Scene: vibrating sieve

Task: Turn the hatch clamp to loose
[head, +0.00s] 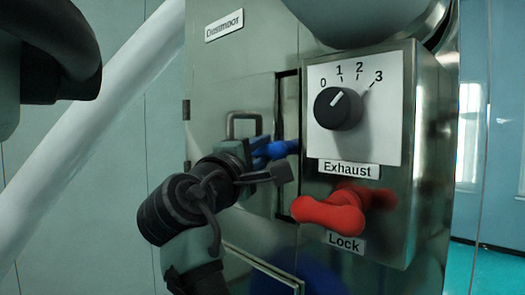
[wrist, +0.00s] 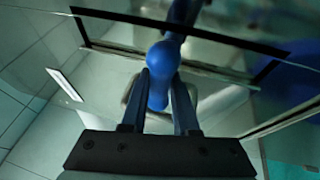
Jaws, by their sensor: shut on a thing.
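The blue clamp handle (head: 277,149) stands out from the hatch front on the machine, left of the control box. My gripper (head: 258,152) reaches it from the left and covers part of it in the head view. In the wrist view the rounded end of the blue handle (wrist: 160,72) lies between the two fingers of my gripper (wrist: 161,84), which is shut on it. The handle runs up from the fingers toward the hatch. The clamp's base is partly hidden, and I see no marking for tight or loose.
A control box right of the hatch carries a black Exhaust knob (head: 337,107) with a 0 to 3 scale and a red Lock handle (head: 330,212) below it. A grey bracket-like handle (head: 243,118) sits just above my gripper. A white sloping pipe (head: 95,115) passes at left.

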